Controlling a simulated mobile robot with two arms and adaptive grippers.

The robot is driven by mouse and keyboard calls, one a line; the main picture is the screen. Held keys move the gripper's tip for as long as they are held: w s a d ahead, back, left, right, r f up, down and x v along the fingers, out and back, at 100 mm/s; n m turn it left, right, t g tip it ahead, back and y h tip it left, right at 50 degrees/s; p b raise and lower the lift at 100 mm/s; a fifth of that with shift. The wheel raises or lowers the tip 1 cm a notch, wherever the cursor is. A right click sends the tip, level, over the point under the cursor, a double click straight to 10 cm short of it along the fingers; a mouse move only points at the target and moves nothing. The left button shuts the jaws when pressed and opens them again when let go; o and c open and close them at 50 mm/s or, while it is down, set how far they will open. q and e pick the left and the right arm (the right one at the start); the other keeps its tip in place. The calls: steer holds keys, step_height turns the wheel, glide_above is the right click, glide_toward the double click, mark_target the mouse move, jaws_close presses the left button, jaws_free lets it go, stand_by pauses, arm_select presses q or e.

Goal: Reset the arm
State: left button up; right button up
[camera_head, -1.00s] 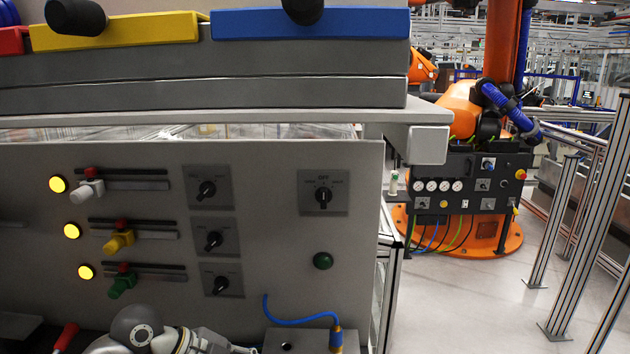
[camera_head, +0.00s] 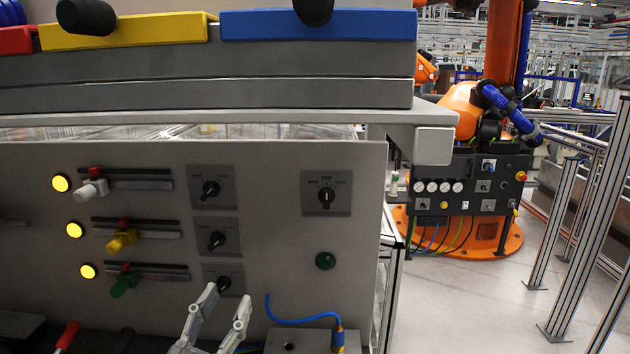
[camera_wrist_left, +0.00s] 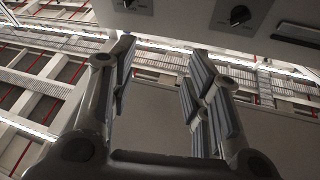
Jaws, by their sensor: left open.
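My left gripper (camera_head: 226,305) is at the bottom of the head view, in front of the grey control panel (camera_head: 275,240). Its two fingers point up and are apart, with nothing between them. In the head view its fingertips overlap the area of the lowest black rotary knob (camera_head: 224,284); I cannot tell whether they touch. My right gripper is not in view.
A blue hose (camera_head: 300,320) is at the bottom. An orange robot (camera_head: 462,110) stands behind at right.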

arm_select(q)
steer(key=s+a+f+n+g+y, duration=0.3)
steer(key=s+a+f+g+y, duration=0.1)
steer(key=f, duration=0.5)
steer(key=s+a+f+n+g+y, duration=0.3)
steer(key=a+f+g+y, duration=0.15)
steer(key=f, duration=0.55)
steer(key=s+d+f+m+g+h, duration=0.1)
steer(key=s+f+g, duration=0.45)
steer(key=s, duration=0.45)
steer(key=s+d+f+m+g+h, duration=0.1)
steer(key=s+d+f+g+h, duration=0.1)
steer(key=s+f+g, duration=0.5)
steer(key=s+f+t+b, duration=0.2)
steer(key=s+f+b, duration=0.1)
steer(key=f, duration=2.5)
steer(key=s+a+f+g+b, duration=0.1)
steer(key=s+a+f+b, duration=0.1)
steer(key=s+f, duration=1.5)
steer(key=shift+a+f+m+y, duration=0.3)
steer(key=shift+a+f+y, duration=0.15)
steer(key=shift+a+f, duration=0.15)
